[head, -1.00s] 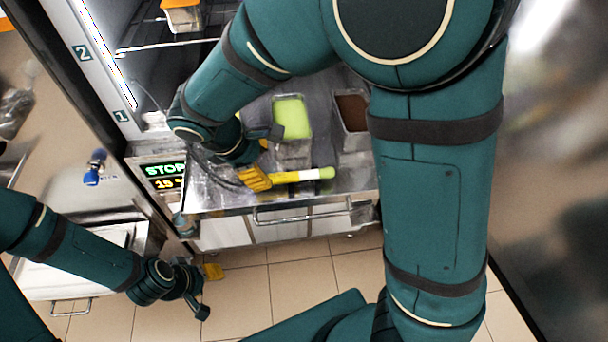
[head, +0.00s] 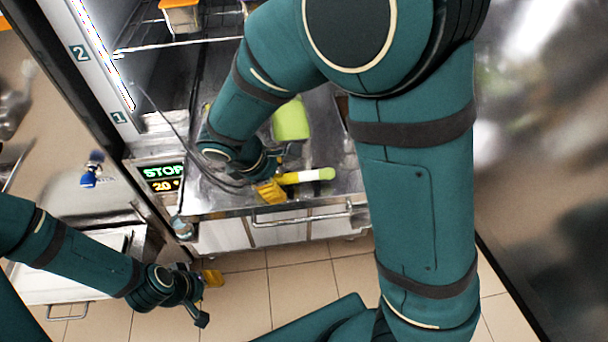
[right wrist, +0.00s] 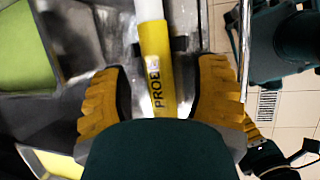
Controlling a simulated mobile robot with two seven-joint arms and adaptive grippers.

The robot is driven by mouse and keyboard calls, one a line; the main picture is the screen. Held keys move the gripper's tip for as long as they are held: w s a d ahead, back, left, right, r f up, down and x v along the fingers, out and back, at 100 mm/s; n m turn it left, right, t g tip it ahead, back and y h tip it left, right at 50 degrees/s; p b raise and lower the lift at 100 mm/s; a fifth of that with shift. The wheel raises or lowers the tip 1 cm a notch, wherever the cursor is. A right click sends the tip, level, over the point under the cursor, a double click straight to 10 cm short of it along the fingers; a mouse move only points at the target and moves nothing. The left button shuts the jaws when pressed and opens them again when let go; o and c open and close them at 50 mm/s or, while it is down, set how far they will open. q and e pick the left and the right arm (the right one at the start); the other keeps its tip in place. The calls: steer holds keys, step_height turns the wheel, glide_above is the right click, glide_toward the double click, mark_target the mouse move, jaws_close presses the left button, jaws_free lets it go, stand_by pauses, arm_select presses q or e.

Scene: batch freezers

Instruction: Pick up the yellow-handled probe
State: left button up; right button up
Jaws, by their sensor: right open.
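The probe (head: 309,175) lies on the metal freezer floor near its front edge, with a yellow body, a white band and a green tip at its right end in the head view. In the right wrist view, its yellow handle (right wrist: 157,70), lettered PROBE, runs between the two yellow fingers. My right gripper (right wrist: 163,78) is open around the handle, with a gap on both sides. In the head view my right gripper (head: 270,190) covers the handle end. My left gripper (head: 207,294) hangs low at the left, and its jaw state is unclear.
A green-filled container (head: 290,120) stands behind the probe. A metal bar handle (head: 290,222) runs along the front below it. A STOP display (head: 163,177) is at the left. A wire shelf (head: 170,45) with a tub is above. Tiled floor is clear in front.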

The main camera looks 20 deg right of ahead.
steer(key=shift+f, duration=0.25)
stand_by(0.4)
jaws_close()
